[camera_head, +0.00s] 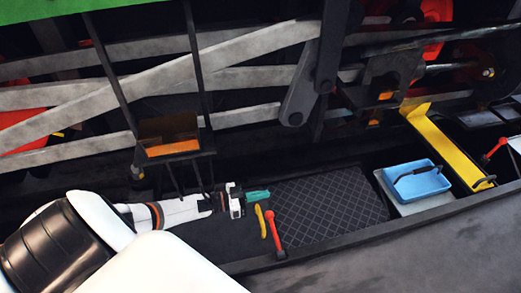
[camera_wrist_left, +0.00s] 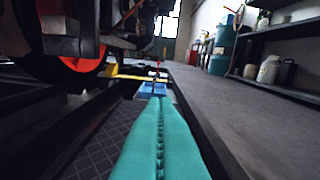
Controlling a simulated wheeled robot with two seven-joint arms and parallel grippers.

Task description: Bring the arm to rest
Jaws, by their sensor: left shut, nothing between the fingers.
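My left arm comes in from the left in the head view, with a white and black forearm. Its gripper (camera_head: 258,195) has teal fingers and is shut with nothing between them. It is above the dark trough, at the left end of the black diamond-patterned mat (camera_head: 330,207). In the left wrist view the teal fingers (camera_wrist_left: 160,140) lie together along a straight seam and point along the trough. My right gripper does not show in either view.
A yellow tool (camera_head: 260,221) and a red-headed lever (camera_head: 272,229) are close to the left gripper. A blue tray (camera_head: 414,182) and a yellow bar (camera_head: 445,145) lie to the right. Tram rods and wheels are behind. Shelves (camera_wrist_left: 285,91) stand right in the wrist view.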

